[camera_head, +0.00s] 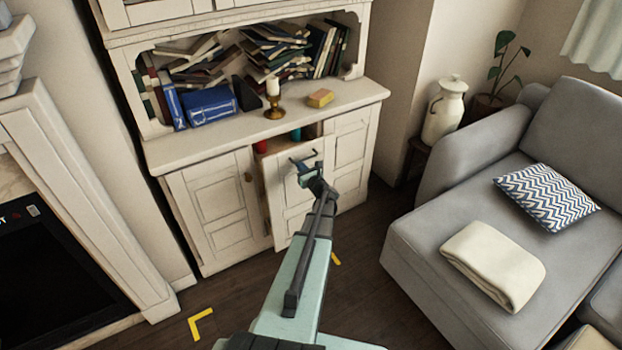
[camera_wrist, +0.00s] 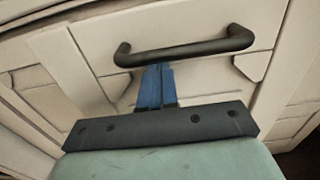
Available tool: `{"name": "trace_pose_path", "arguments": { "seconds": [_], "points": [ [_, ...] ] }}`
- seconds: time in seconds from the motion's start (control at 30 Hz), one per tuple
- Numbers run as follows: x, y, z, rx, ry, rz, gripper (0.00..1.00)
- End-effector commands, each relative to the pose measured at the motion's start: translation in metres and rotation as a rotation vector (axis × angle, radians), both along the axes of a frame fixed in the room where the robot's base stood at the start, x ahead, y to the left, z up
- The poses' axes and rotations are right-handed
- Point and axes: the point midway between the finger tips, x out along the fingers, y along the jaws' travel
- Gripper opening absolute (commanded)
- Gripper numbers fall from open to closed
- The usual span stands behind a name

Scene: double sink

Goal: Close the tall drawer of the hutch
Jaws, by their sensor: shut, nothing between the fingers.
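The white hutch (camera_head: 215,205) stands against the wall. Its tall drawer (camera_head: 285,205) is the middle front panel, pulled out a little from the body, with a dark gap and red and teal items showing above its top edge. The drawer has a dark bar handle (camera_wrist: 185,48), which also shows in the head view. My gripper (camera_head: 305,172) is in front of the drawer front, near the handle. In the wrist view its blue fingers (camera_wrist: 156,68) are together and empty, with the tips just below the handle bar; I cannot tell if they touch.
A grey sofa (camera_head: 435,240) stands at the right, a fireplace (camera_head: 85,200) at the left. Dark floor lies free between them.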

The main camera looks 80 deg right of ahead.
Motion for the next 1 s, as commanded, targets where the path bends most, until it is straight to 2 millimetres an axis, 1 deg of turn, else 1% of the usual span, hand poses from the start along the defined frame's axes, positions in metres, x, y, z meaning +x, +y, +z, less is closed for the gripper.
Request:
{"name": "trace_pose_path", "arguments": {
  "seconds": [0.03, 0.1, 0.3, 0.4, 0.63, 1.0],
  "points": [
    [0.013, -0.015, -0.002, -0.001, 0.0, 0.003, 0.0],
    [0.025, -0.028, -0.001, -0.001, 0.0, 0.002, 0.0],
    [0.055, -0.057, -0.001, -0.001, -0.001, 0.002, 0.0],
    [0.065, -0.068, -0.001, -0.001, 0.001, 0.001, 0.0],
    [0.081, -0.081, 0.0, -0.001, 0.001, 0.001, 0.0],
    [0.087, -0.088, 0.001, -0.001, -0.001, 0.001, 0.0]
  ]
}}
